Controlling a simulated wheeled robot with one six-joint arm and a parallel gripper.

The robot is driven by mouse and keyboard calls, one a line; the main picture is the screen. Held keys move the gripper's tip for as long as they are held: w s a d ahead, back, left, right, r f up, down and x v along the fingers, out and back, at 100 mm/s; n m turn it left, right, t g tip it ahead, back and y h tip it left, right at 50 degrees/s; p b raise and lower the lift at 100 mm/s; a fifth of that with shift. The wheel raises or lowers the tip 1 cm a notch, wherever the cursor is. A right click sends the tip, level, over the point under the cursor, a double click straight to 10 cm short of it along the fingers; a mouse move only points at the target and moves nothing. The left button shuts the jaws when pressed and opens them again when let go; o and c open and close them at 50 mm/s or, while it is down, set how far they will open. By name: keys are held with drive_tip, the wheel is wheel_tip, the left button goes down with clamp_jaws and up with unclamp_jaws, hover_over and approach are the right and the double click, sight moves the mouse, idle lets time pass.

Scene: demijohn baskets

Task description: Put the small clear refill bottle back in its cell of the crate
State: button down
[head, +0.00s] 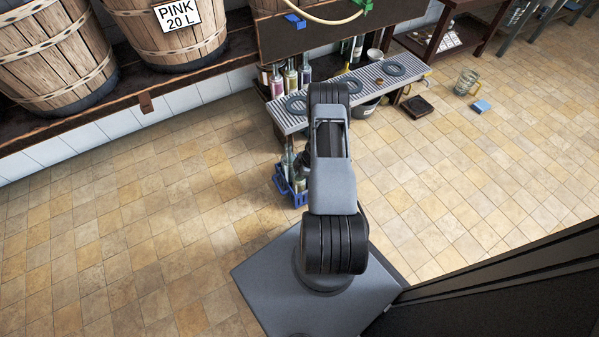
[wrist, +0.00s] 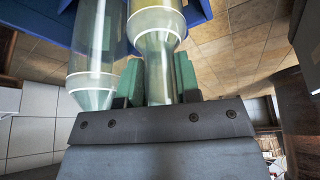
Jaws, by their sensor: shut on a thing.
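The blue crate (head: 297,197) stands on the floor left of my arm in the head view, with bottles upright in it. Its blue walls also show at the top of the wrist view (wrist: 198,10). In the wrist view my gripper (wrist: 158,82) is shut with its green pads on either side of the neck of a clear, pale yellow-green bottle (wrist: 157,30). A second clear bottle (wrist: 95,45) stands close to its left. The held bottle's far end runs out of view, so its depth in a cell cannot be told. My arm hides the gripper in the head view.
A slatted bench (head: 290,118) with dark rings on top stands behind the crate, with bottles (head: 290,78) beyond it. A dark box (head: 417,106), a glass mug (head: 466,82) and a blue block (head: 481,106) lie at right. Floor at left is clear.

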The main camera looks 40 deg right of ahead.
drive_tip(key=shift+f, duration=0.1)
drive_tip(key=c, duration=0.8)
unclamp_jaws()
